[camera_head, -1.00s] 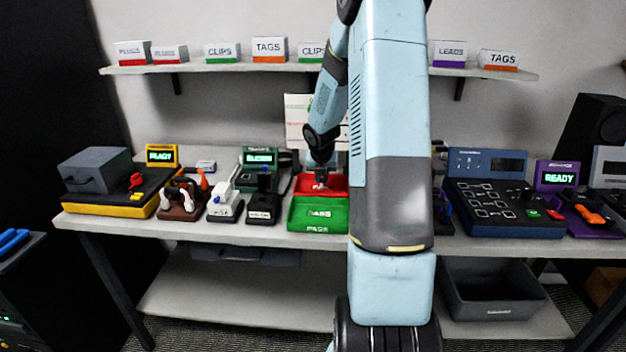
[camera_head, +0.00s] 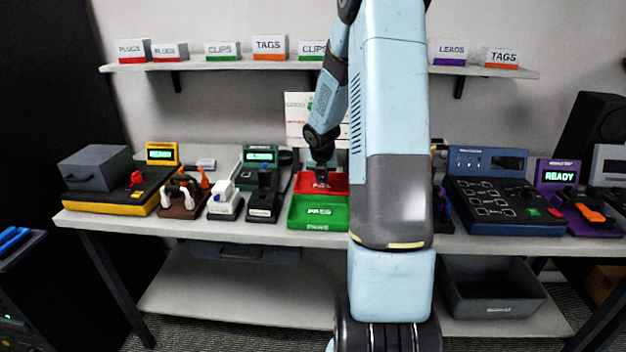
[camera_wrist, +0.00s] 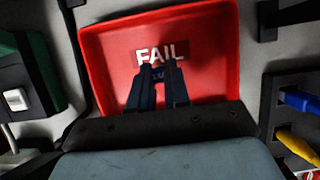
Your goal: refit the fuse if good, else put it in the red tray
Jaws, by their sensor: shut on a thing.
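The red tray (camera_head: 340,188) lies on the bench behind the green tray. It fills the upper middle of the wrist view (camera_wrist: 226,40), with FAIL on its floor. My gripper (camera_head: 321,176) hangs over the red tray. In the wrist view its dark fingers (camera_wrist: 158,78) are close together just below the FAIL word.
The green PASS tray (camera_head: 318,226) stands in front of the red one. Several testers and tools stand to the left, including a yellow unit (camera_head: 115,190). A blue panel (camera_head: 505,205) and a purple unit (camera_head: 557,175) are to the right.

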